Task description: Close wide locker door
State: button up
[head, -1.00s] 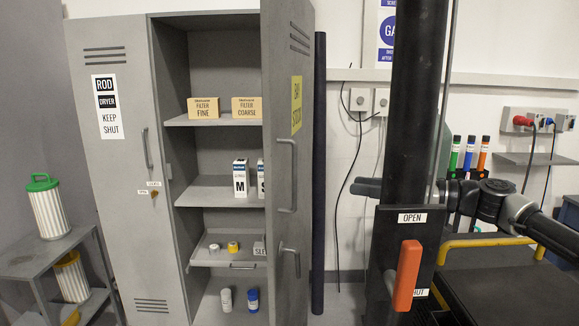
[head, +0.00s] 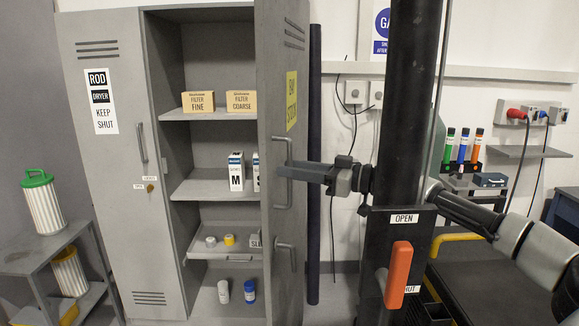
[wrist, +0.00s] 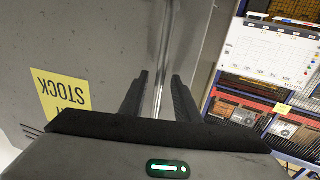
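The wide locker door (head: 279,100) is grey and stands swung open, seen at a steep angle, with a yellow STOCK label that also shows in the wrist view (wrist: 60,92). Its upper bar handle (head: 290,195) is upright. My gripper (head: 284,171) is at this handle, coming from the right. In the wrist view my gripper (wrist: 160,76) has its two fingers apart, with the handle bar (wrist: 160,55) running in the gap between them. Space shows on both sides of the bar, and I cannot tell how deep it sits.
The open locker (head: 218,165) holds filter boxes, cartons, a small tray and bottles on its shelves. A narrow shut door (head: 108,220) is left of it. A black column with an orange lever (head: 399,275) stands in front at right. A dark pipe (head: 314,240) runs beside the door.

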jog(key=shift+w+a, duration=0.25)
jog(key=shift+a, duration=0.3)
grip_shut()
